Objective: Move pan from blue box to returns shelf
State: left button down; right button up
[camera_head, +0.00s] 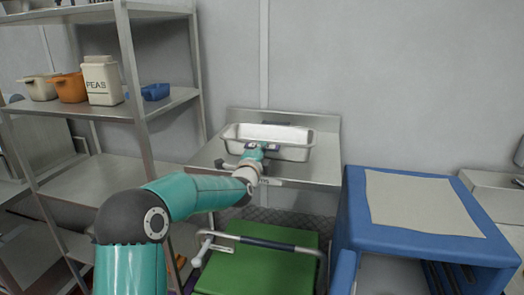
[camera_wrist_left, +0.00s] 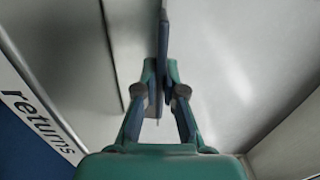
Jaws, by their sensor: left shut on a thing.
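The pan is a shiny rectangular metal pan (camera_head: 290,152) over the steel returns shelf (camera_head: 325,165) against the wall. My left gripper (camera_head: 262,147) is shut on the pan's near rim. In the left wrist view the fingers (camera_wrist_left: 163,90) pinch a thin upright wall, with the "returns" label (camera_wrist_left: 38,122) at the left. Whether the pan rests on the shelf or is just above it, I cannot tell. The blue box (camera_head: 358,225) stands at the right, with a beige sheet on top. My right gripper is not in view.
A metal rack (camera_head: 135,70) at the left holds an orange pot (camera_head: 70,87), a cream pot (camera_head: 39,87), a PEAS canister (camera_head: 101,82) and a small blue item (camera_head: 155,91). A green cart (camera_head: 255,265) with a handle stands below the returns shelf.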

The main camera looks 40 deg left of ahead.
pick_arm(q)
jog(key=shift+r, duration=0.2)
jog(key=c, duration=1.7)
grip_release()
jog(key=shift+f, duration=0.25)
jog(key=o, duration=0.4)
jog(key=shift+s+d+r, duration=0.1)
jog(key=b+v, duration=0.4)
jog(key=v, duration=0.8)
